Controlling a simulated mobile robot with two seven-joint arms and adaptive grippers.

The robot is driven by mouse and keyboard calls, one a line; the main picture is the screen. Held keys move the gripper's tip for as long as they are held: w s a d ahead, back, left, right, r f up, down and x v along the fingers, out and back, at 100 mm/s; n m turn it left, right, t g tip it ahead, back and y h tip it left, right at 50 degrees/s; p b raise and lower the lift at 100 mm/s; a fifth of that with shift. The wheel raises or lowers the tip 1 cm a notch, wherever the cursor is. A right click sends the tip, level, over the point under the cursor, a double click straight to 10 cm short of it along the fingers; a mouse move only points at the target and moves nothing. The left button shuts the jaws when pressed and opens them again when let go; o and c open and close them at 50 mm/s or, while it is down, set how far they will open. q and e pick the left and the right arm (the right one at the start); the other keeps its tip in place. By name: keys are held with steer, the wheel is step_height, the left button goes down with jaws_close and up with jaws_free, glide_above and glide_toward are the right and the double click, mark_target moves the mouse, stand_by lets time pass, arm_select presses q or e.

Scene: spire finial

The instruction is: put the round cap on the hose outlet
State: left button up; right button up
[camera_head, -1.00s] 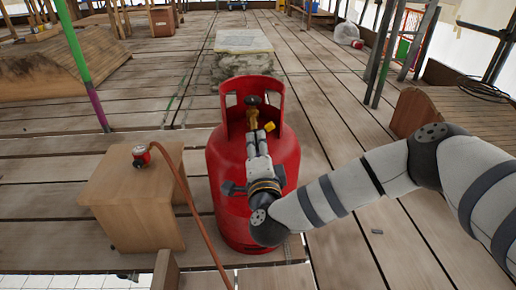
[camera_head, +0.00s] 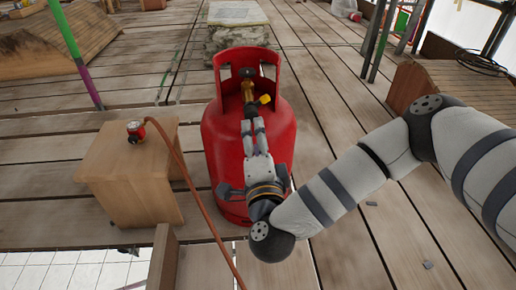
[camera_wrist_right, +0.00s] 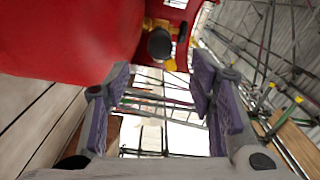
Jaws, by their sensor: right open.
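A red gas cylinder (camera_head: 222,140) stands upright on the planks, with a brass valve (camera_head: 248,91) inside its collar. A dark round part (camera_head: 249,72) tops the valve and a small yellow piece (camera_head: 265,99) sits at its side. In the right wrist view a black round end (camera_wrist_right: 160,44) faces me, with yellow (camera_wrist_right: 169,65) below it. I cannot tell for sure which part is the round cap or the hose outlet. My right gripper (camera_head: 254,123) is open in front of the valve, apart from it; the wrist view shows nothing between its fingers (camera_wrist_right: 162,80). My left gripper is out of view.
A wooden box (camera_head: 118,175) stands left of the cylinder. On it lies a red-topped fitting (camera_head: 135,130) with an orange hose (camera_head: 188,190) running down toward the front. The cylinder's collar (camera_head: 277,70) surrounds the valve. Planks right of the cylinder are mostly clear.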

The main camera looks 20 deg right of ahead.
steer(key=v, duration=0.4)
stand_by(0.3)
